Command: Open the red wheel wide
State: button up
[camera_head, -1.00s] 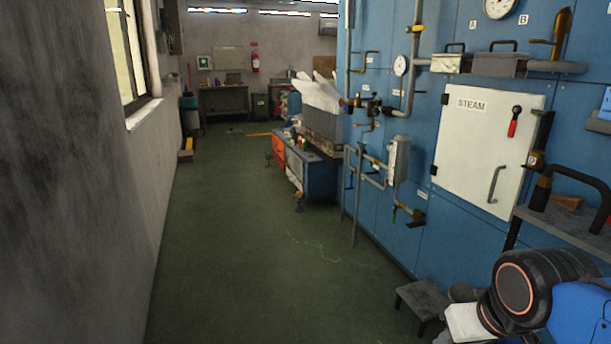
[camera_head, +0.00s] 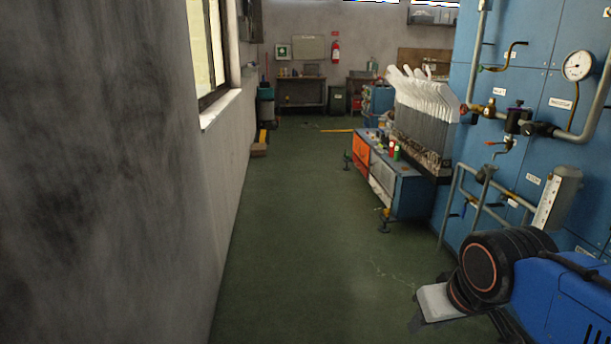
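A small dark red part (camera_head: 464,108) shows at the left end of the brass valve (camera_head: 488,108) on the pipework, at the right of the head view. It looks like a wheel seen nearly edge-on, but it is too small to be sure or to tell how far it is turned. My arm fills the lower right, in front of the blue wall.
The blue panel wall (camera_head: 537,95) with pipes and a gauge (camera_head: 578,65) is on the right. A blue and orange machine (camera_head: 408,192) with white upright forms (camera_head: 420,92) stands before it. Green floor (camera_head: 300,240) is clear; a grey wall (camera_head: 100,170) is close on the left.

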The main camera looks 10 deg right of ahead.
aim_at(465, 109)
jog(key=i+z, duration=0.25)
jog(key=i, duration=0.2)
jog(key=i+j+z, duration=0.25)
jog(key=i, duration=0.15)
jog(key=i+j+z, duration=0.2)
jog(key=i, duration=0.2)
